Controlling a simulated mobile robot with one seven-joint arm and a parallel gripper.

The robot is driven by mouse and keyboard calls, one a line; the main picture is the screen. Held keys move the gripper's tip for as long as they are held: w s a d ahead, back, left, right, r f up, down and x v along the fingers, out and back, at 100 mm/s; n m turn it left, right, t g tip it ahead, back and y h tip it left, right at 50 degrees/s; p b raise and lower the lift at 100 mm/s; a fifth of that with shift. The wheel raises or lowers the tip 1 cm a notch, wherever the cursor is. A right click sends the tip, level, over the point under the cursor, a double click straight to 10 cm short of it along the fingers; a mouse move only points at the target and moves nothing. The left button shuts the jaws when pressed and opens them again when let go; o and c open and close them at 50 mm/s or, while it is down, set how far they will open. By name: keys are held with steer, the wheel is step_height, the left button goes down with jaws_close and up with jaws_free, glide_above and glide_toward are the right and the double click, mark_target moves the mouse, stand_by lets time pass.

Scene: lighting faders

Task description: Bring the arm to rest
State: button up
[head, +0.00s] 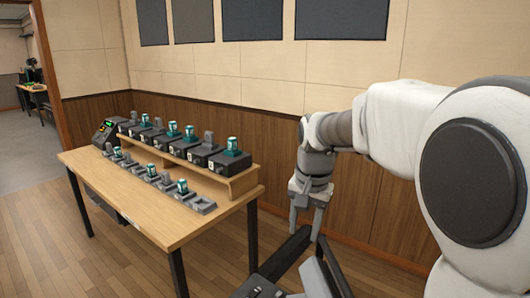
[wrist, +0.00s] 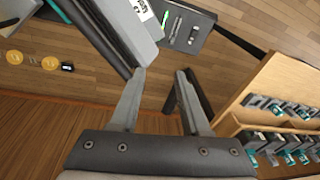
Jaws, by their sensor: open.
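My arm (head: 395,125) reaches out from the right side of the head view, bent, with its wrist turned down. My gripper (head: 304,234) hangs at its end, to the right of the table and apart from it, in front of the wood-panelled wall. Its two fingers point down with a clear gap between them. In the wrist view my gripper (wrist: 160,75) is open, and nothing is between the fingertips.
The wooden table (head: 160,235) stands left of my gripper. Its raised shelf (head: 243,182) bears dark boxes with teal or grey knobs; a lower row is in front. A console (head: 107,131) is at the far end. Dark bars (head: 288,250) lie close below my gripper.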

steer(key=s+d+r+n+t+p, duration=0.2)
steer(key=s+r, duration=0.2)
steer(key=s, duration=0.7)
steer(key=s+d+r+n+t+p, duration=0.1)
steer(key=s+d+r+n+p, duration=0.2)
steer(key=s, duration=0.9)
steer(key=shift+d+r+t, duration=0.2)
steer(key=shift+r+t, duration=0.2)
